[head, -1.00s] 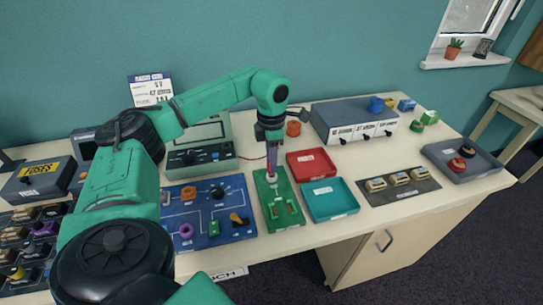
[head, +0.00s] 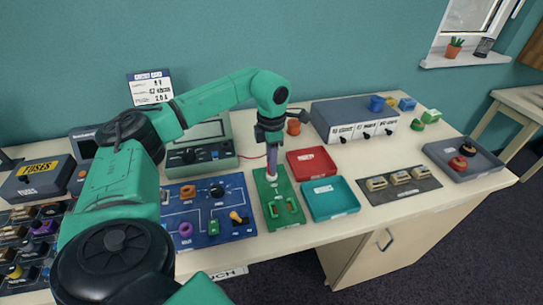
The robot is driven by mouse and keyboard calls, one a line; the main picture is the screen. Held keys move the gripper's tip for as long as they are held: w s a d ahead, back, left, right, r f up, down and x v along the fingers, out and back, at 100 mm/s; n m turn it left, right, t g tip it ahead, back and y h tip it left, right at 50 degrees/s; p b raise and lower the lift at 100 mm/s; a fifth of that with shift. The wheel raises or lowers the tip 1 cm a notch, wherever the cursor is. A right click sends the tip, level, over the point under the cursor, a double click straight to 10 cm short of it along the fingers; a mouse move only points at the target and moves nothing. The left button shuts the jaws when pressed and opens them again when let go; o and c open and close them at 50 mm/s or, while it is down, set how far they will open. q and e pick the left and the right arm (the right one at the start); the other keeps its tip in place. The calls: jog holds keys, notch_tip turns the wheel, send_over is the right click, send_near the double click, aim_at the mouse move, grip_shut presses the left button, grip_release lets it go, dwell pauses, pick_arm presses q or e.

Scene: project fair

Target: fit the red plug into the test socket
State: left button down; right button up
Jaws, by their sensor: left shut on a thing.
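My left gripper (head: 271,165) points straight down over the far end of the green test board (head: 283,221). It is shut on the red plug, which its fingers hide almost wholly. A thin red lead (head: 252,157) runs from the grey-green tester (head: 202,166) toward the fingers. A small white part (head: 271,178), apparently the test socket, shows right beneath the fingertips. I cannot tell whether the plug sits in it. My right gripper is not in view.
A red tray (head: 311,162) and a teal tray (head: 331,199) stand close to the right of the board. A blue panel (head: 207,233) with coloured parts lies to its left. A grey switch box (head: 352,121) stands behind.

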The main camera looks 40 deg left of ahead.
pick_arm(q)
jog(key=shift+f, duration=0.4)
jog(key=shift+c, duration=0.2)
grip_release()
dwell(0.3)
notch_tip(320, 180, up, 8)
jog(key=p, duration=0.6)
jog(key=shift+r, duration=0.1)
dwell(0.5)
dwell(0.5)
